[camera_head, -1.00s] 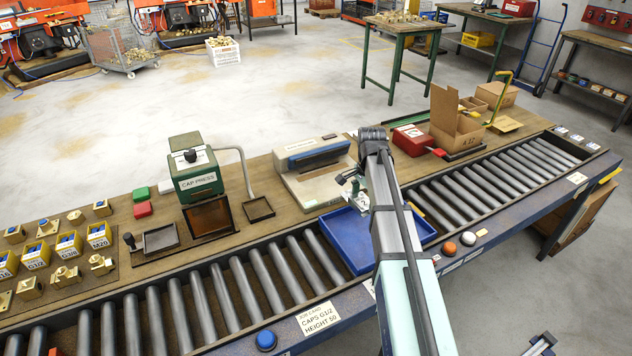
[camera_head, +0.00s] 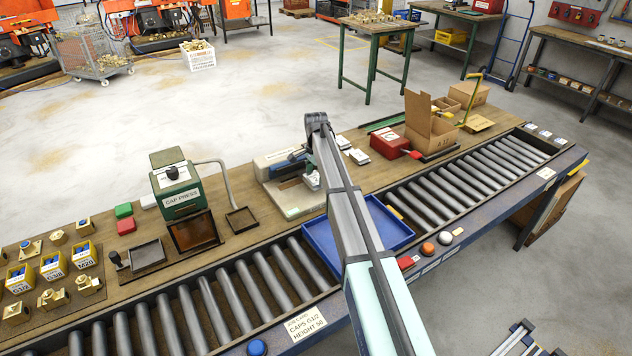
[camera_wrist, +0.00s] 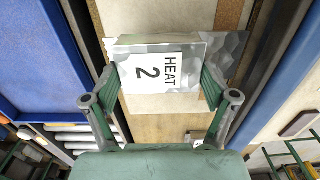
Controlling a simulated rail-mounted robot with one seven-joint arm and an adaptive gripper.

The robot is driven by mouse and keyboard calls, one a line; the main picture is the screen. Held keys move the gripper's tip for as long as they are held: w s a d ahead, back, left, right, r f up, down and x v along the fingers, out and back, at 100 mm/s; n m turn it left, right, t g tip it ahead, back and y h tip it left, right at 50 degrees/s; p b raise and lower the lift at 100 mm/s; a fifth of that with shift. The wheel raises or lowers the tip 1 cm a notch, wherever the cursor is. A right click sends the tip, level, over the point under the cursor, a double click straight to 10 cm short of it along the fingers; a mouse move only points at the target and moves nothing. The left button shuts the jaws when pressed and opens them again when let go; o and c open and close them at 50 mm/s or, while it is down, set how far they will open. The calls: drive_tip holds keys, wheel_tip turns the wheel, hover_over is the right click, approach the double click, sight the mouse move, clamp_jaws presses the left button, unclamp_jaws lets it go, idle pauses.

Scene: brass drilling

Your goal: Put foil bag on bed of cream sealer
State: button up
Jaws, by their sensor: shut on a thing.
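The foil bag (camera_wrist: 232,48) is silvery, with a white label reading HEAT 2. In the wrist view it lies between the two fingers of my gripper (camera_wrist: 162,85), which is shut on it. The cream sealer (camera_head: 292,210) stands on the bench, with a blue-grey bar (camera_head: 272,160) along its back. In the head view my gripper (camera_head: 312,180) is over the right part of the sealer's bed. A cream surface (camera_wrist: 150,104) shows below the bag in the wrist view. Whether the bag touches the bed cannot be told. My arm hides the sealer's right side.
A blue tray (camera_head: 392,232) sits on the roller conveyor in front of the sealer, partly behind my arm. The green cap press (camera_head: 178,195) stands to the left. A red box (camera_head: 390,144) and an open carton (camera_head: 430,128) are to the right.

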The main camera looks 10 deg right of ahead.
sight(316, 177)
drive_tip(key=shift+f+p, duration=0.75)
drive_tip(key=shift+f, duration=0.95)
drive_tip(key=shift+f, duration=0.1)
drive_tip(key=o, duration=1.1)
wheel_tip(316, 177, up, 12)
drive_tip(key=b, duration=0.4)
